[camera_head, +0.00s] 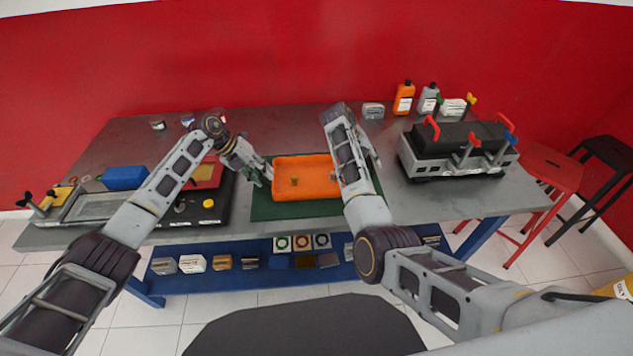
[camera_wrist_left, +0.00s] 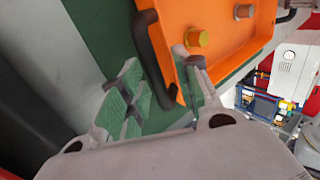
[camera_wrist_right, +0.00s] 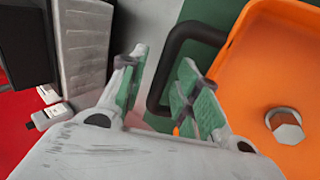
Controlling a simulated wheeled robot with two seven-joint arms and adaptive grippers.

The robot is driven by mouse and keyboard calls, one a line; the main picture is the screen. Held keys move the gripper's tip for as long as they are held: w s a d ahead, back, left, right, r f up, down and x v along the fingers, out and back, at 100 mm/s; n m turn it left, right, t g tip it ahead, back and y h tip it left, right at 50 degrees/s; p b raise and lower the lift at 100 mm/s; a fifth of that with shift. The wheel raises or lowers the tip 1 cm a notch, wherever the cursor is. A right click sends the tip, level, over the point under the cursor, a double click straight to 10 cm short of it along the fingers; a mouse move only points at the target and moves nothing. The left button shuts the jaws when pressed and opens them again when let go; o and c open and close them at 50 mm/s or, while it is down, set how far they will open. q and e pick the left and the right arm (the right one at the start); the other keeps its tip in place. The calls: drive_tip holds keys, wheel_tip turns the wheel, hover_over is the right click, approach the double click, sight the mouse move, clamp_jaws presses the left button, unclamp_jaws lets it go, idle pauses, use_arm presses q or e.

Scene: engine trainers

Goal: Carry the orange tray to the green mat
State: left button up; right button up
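The orange tray (camera_head: 318,186) lies on the green mat (camera_head: 268,211) in the middle of the table. A yellow cylinder (camera_head: 294,181) stands in it; the left wrist view shows two small parts inside, and the right wrist view a hexagonal metal-topped part (camera_wrist_right: 285,125). My left gripper (camera_head: 264,172) is at the tray's left end, its fingers (camera_wrist_left: 158,85) open around the dark left handle (camera_wrist_left: 155,55). My right gripper (camera_head: 372,150) is at the right end, partly hidden by my arm. Its green-padded fingers (camera_wrist_right: 162,92) are open with the dark right handle (camera_wrist_right: 170,65) between or just beyond them.
A grey engine block (camera_head: 458,158) stands to the right on the table, with bottles (camera_head: 403,98) behind it. Small parts line the blue lower shelf (camera_head: 270,277). A red stool (camera_head: 550,165) stands right.

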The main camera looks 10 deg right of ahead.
use_arm(q)
drive_tip(key=shift+a+r, duration=0.1)
drive_tip(key=v, duration=1.1)
drive_tip(key=shift+a+r, duration=0.2)
drive_tip(key=shift+r, duration=0.15)
idle(0.4)
use_arm(e)
drive_tip(key=v, duration=1.2)
idle(0.5)
